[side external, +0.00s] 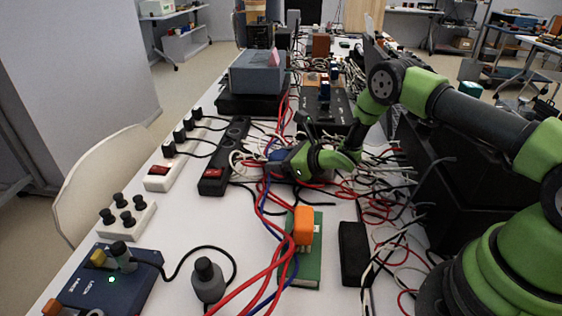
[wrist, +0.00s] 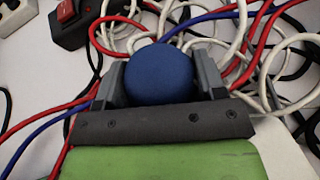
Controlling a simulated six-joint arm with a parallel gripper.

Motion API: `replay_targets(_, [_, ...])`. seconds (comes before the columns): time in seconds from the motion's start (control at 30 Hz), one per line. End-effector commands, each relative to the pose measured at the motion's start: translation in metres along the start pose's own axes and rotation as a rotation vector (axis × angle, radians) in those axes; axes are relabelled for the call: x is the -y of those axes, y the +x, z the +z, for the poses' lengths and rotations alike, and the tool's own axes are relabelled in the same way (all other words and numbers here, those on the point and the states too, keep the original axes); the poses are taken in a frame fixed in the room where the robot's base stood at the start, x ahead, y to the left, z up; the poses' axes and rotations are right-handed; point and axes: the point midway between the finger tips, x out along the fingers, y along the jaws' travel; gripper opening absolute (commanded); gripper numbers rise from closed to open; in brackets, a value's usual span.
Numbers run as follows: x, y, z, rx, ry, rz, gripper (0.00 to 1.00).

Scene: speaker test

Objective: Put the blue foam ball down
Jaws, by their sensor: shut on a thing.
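The blue foam ball (wrist: 160,75) sits between the two grey fingers of my gripper (wrist: 160,88) in the wrist view. My gripper is shut on it, with a finger against each side. In the side external view, my gripper (side external: 276,157) is low over the cable tangle in the middle of the table, and a little blue of the ball (side external: 275,155) shows at its fingers. Cables lie behind and around the ball in the wrist view. I cannot tell whether the ball touches the cables or the table.
Red, blue, white and black cables (side external: 268,200) spread over the white table (side external: 190,215). A black power strip (side external: 224,155) and a white one (side external: 172,165) lie left of my gripper. An orange block (side external: 303,226) stands on a green board (side external: 305,270) in front. Bare table shows at front left.

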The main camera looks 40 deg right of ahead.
Motion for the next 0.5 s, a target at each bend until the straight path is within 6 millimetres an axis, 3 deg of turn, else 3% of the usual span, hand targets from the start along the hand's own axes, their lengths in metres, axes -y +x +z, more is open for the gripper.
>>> replay_targets(0.23, [-0.0001,0.0011,-0.003,-0.001,0.0,0.0,0.38])
replay_targets(0.27, [-0.0001,0.0011,-0.0029,-0.001,0.0,0.0,0.68])
replay_targets(0.33, [-0.0001,0.001,-0.0027,-0.001,0.0,0.0,0.84])
replay_targets(0.37, [-0.0001,0.001,-0.0026,-0.001,0.0,0.0,0.89])
replay_targets(0.5, [-0.0001,0.001,-0.0025,-0.001,0.0,0.0,0.89])
